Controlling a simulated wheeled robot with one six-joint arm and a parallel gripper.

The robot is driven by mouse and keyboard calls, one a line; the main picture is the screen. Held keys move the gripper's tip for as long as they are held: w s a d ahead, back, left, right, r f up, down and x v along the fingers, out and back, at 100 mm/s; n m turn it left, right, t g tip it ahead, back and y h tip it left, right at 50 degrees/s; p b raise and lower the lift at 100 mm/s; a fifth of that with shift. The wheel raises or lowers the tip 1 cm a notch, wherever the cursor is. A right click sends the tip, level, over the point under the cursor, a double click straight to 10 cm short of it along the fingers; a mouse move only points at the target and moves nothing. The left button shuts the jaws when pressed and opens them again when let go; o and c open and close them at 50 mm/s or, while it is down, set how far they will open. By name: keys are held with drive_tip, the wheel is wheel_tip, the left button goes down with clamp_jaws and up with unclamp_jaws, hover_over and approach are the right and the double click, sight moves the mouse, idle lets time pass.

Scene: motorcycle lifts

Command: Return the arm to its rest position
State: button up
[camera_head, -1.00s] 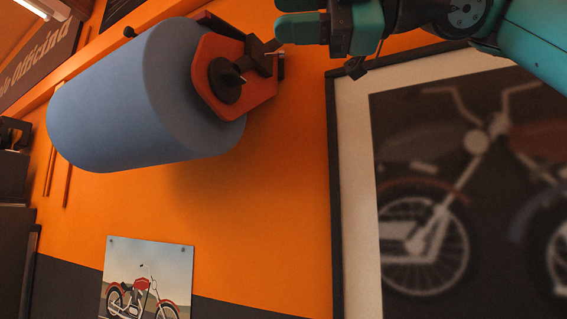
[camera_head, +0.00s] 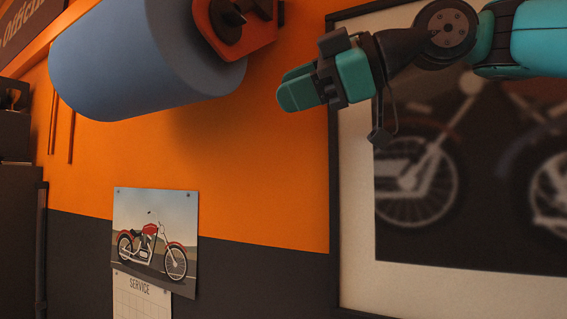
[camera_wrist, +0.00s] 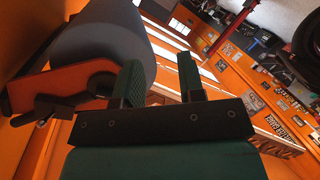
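My gripper (camera_head: 292,90) is at the upper middle of the head view, in front of the orange wall and left of the framed motorcycle picture. Its teal fingers overlap from this side. In the wrist view my gripper (camera_wrist: 160,78) shows two teal fingers standing apart with nothing between them. My arm reaches in from the upper right of the head view.
A blue roll (camera_head: 135,60) on an orange bracket (camera_head: 262,38) hangs at the upper left, near my gripper but apart from it. It also shows in the wrist view (camera_wrist: 100,35). A framed picture (camera_head: 355,230) and a calendar (camera_head: 155,235) hang on the wall.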

drive_tip(key=s+d+f+m+g+h+b, duration=0.1)
drive_tip(key=d+f+m+h, duration=0.15)
drive_tip(key=f, duration=0.65)
drive_tip(key=s+d+f+m+h+b, duration=0.1)
drive_tip(key=f+m, duration=0.3)
drive_tip(key=f, duration=0.5)
drive_tip(key=s+d+f+m+g+h+b, duration=0.1)
drive_tip(key=d+f+m+h, duration=0.15)
drive_tip(key=f, duration=0.65)
drive_tip(key=s+d+f+m+g+h+b, duration=0.1)
drive_tip(key=s+d+f+m+g+h, duration=0.1)
drive_tip(key=s+f, duration=0.5)
drive_tip(key=s+d+f+m+g+h+b, duration=0.1)
drive_tip(key=s+d+f+m, duration=0.3)
drive_tip(key=f, duration=0.9)
drive_tip(key=s+d+g+h, duration=0.1)
drive_tip(key=s, duration=0.2)
drive_tip(key=shift+d, duration=0.15)
